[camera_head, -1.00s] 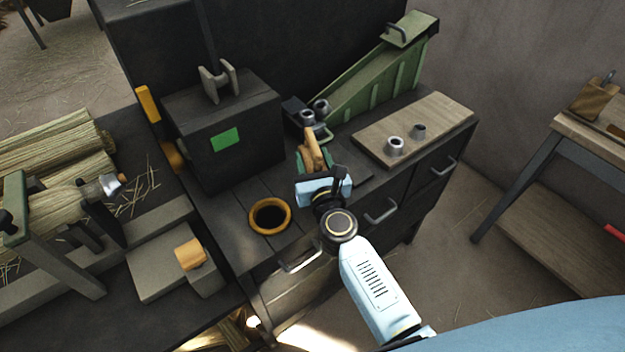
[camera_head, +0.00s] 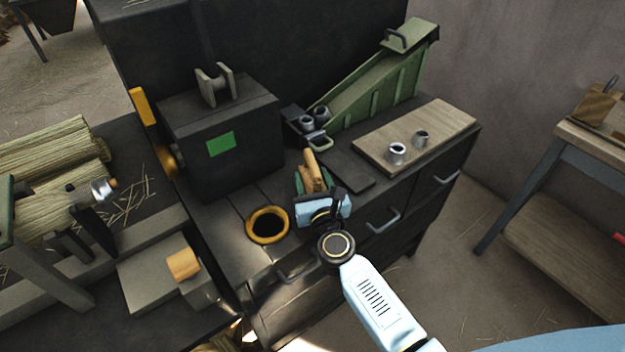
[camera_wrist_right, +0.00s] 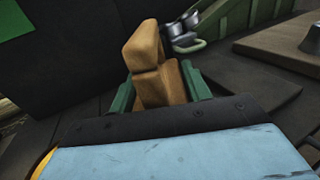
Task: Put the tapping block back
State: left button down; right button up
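The tapping block is a light wooden block (camera_head: 312,172) with a narrower upper part, near the middle of the dark bench in the head view. My right gripper (camera_head: 312,184) reaches in from the lower right and is shut on it. In the right wrist view the block (camera_wrist_right: 152,68) stands up between the two green fingers (camera_wrist_right: 158,92). Its lower end is hidden by the gripper body, and I cannot tell whether it touches the bench. My left gripper is not in view.
A yellow-rimmed round hole (camera_head: 267,226) lies left of the gripper. Behind are a black box with a green panel (camera_head: 220,143), small metal cups (camera_head: 313,117) and a green ramp (camera_head: 375,88). A wooden board (camera_head: 435,128) with two metal pieces lies right, beside a bare dark plate (camera_head: 347,171).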

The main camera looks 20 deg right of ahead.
jog(key=o, duration=0.4)
jog(key=shift+c, duration=0.2)
jog(key=shift+r, duration=0.2)
jog(key=s, duration=1.2)
jog(key=shift+a, duration=0.25)
